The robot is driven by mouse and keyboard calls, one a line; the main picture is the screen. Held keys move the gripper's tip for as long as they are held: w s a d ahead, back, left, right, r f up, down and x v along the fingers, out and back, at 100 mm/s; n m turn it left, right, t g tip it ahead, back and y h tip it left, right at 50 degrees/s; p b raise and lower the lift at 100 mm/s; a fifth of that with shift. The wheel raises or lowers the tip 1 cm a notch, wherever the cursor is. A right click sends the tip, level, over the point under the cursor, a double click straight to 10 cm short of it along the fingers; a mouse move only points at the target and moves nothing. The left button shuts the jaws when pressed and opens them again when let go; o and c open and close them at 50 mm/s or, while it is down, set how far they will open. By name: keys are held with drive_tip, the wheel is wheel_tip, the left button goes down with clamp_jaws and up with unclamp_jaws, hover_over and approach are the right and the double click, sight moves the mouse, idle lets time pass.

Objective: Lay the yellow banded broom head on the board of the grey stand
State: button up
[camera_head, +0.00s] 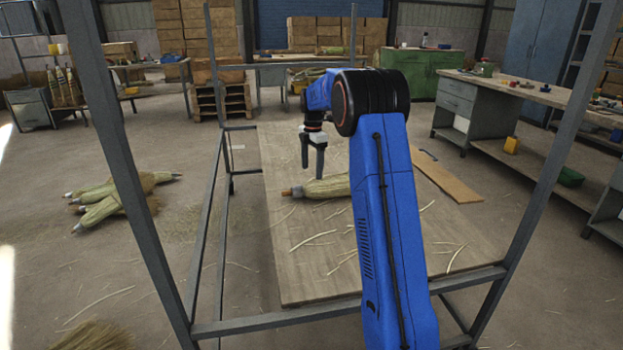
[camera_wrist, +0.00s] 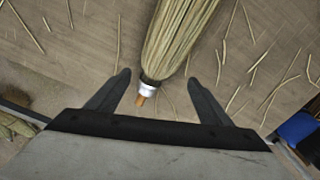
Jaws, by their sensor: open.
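A straw broom head (camera_head: 326,188) lies on the wooden board (camera_head: 300,265) of the grey stand (camera_head: 268,321), its brown stub pointing left. My arm covers its right end. In the wrist view the broom head (camera_wrist: 178,38) runs from the top edge to a pale silver band and brown stub. I see no clear yellow band on it. My gripper (camera_head: 312,165) is open and empty above the stub end. In the wrist view its fingers (camera_wrist: 158,82) stand either side of the banded neck, apart from it.
Loose straws (camera_head: 320,236) litter the board. Grey stand posts (camera_head: 122,140) rise on both sides. Several broom heads (camera_head: 105,202) lie piled on the floor at left. A workbench (camera_head: 530,95) stands at right, a green cabinet (camera_head: 428,72) behind.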

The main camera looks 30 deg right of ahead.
drive_tip(key=s+a+r+m+t, duration=0.1)
drive_tip(key=s+a+r+m, duration=0.4)
drive_tip(key=s+a+r, duration=0.5)
drive_tip(key=s+a+r+m+t, duration=0.1)
drive_tip(key=s+a+r+m, duration=0.1)
drive_tip(key=s, duration=0.6)
drive_tip(key=s+a+r+m, duration=0.2)
drive_tip(key=s+a+r, duration=0.1)
drive_tip(key=s, duration=0.4)
drive_tip(key=s+a+f+m+t, duration=0.1)
drive_tip(key=s+a+f+m, duration=0.1)
drive_tip(key=s, duration=0.7)
drive_tip(key=s+a+f+m+t, duration=0.1)
drive_tip(key=s+f+m, duration=0.3)
drive_tip(key=s, duration=0.6)
drive_tip(key=s+a+f+m, duration=0.3)
drive_tip(key=s+f, duration=0.2)
drive_tip(key=s, duration=0.4)
drive_tip(key=shift+s+a+f+m+t, duration=0.15)
drive_tip(key=shift+s+a+m+t, duration=0.15)
drive_tip(key=shift+s+a+t, duration=0.1)
